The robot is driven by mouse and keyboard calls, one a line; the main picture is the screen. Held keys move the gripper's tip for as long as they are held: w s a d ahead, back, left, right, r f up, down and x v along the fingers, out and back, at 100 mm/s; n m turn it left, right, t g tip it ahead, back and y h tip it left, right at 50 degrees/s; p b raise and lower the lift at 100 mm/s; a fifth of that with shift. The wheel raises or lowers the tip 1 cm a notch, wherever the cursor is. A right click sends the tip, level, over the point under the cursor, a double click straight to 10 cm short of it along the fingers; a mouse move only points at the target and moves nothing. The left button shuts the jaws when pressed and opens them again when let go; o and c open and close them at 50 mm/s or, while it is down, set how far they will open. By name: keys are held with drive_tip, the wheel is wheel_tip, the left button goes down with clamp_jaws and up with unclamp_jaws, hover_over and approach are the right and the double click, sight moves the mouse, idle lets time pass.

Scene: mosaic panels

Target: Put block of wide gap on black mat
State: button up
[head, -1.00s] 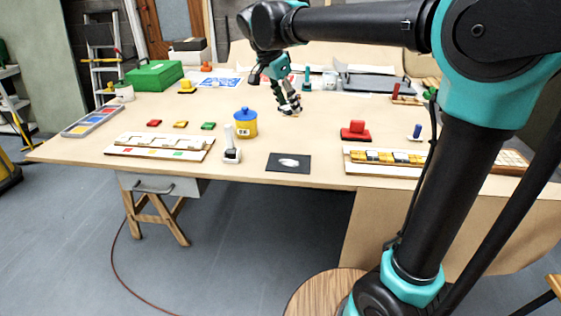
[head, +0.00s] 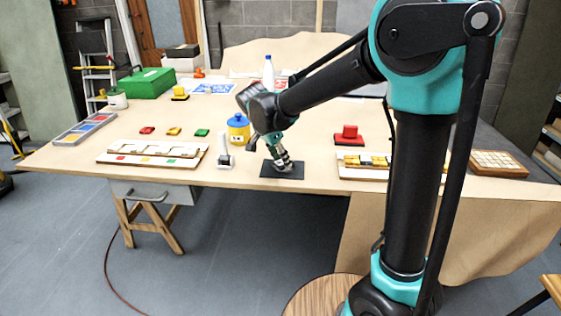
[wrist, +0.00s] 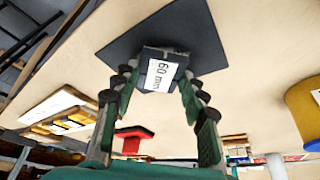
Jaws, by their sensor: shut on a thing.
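The block (wrist: 161,72) is dark with a white label reading "60 mm" and sits between the fingers of my gripper (wrist: 158,90) in the wrist view. My gripper is shut on it. The black mat (wrist: 197,30) lies just beyond the block, which is over it or on it; I cannot tell if they touch. In the head view my gripper (head: 285,166) is low over the right part of the black mat (head: 267,172) near the table's front edge. The block is hard to make out there, hidden by the fingers.
A blue-lidded yellow pot (head: 238,130) and a white-handled tool (head: 225,152) stand left of the mat. A white panel with coloured squares (head: 150,154) lies further left.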

drive_tip(key=shift+f, duration=0.6)
drive_tip(key=o, duration=1.2)
drive_tip(key=shift+f, duration=0.1)
drive_tip(key=v, duration=1.2)
